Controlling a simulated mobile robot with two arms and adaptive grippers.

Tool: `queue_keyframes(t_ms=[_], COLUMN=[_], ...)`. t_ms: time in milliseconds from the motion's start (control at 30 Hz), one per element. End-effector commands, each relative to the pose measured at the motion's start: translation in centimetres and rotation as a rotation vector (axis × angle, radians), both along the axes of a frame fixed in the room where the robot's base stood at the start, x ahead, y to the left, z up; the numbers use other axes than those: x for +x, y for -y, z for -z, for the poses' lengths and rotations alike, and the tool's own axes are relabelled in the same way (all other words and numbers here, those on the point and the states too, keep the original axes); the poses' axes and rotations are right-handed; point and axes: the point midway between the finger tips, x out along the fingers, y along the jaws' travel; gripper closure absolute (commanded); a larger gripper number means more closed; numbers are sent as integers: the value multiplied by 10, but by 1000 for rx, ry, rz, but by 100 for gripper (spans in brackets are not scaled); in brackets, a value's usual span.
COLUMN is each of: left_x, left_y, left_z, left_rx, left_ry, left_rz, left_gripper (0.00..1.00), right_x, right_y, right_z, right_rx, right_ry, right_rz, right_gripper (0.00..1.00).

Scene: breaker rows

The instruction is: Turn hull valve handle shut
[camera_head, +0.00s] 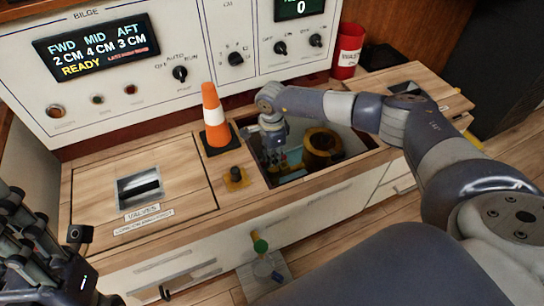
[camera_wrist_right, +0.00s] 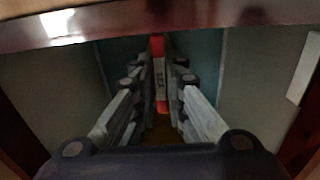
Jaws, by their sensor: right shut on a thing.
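My right gripper (camera_head: 275,163) reaches down into the open hatch in the counter. In the right wrist view the gripper (camera_wrist_right: 158,82) has its fingers on both sides of a red handle (camera_wrist_right: 158,46) with a white label, and it is shut on it. The handle stands lengthwise between the fingers. Its lower end and what it is mounted on are hidden or too dark to tell. In the head view my arm and fingers mostly cover the handle. My left gripper (camera_head: 45,255) is at the lower left, partly cut off, away from the hatch; its opening does not show clearly.
An orange and white cone (camera_head: 214,120) stands just left of the hatch. A round yellow-brown part (camera_head: 321,145) sits inside the hatch at right. A closed lid with a recessed pull (camera_head: 139,187) lies left. A red cup (camera_head: 347,50) stands behind. The bilge panel (camera_head: 150,75) backs the counter.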

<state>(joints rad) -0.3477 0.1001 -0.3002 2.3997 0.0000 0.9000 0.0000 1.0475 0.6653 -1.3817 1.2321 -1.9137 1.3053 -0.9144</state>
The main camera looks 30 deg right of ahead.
Motion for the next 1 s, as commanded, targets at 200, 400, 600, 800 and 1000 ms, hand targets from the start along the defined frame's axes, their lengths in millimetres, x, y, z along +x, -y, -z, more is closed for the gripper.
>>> queue_keyframes(t_ms=[200,400,600,800,1000], left_x=[0,0,0,0,0], left_y=[0,0,0,0,0], left_z=[1,1,1,1,0], left_rx=[0,0,1,1,-1], left_ry=[-3,-5,-5,-5,1], left_rz=[0,0,0,0,-1], left_gripper=[60,60,60,60,60], right_x=[1,1,1,0,0], right_y=[0,0,0,0,0], right_z=[-1,-1,-1,0,0], right_rx=[1,1,1,1,1], right_ry=[2,2,2,1,1], right_rz=[-38,-44,-44,-42,-41], right_gripper=[100,100,100,68,68])
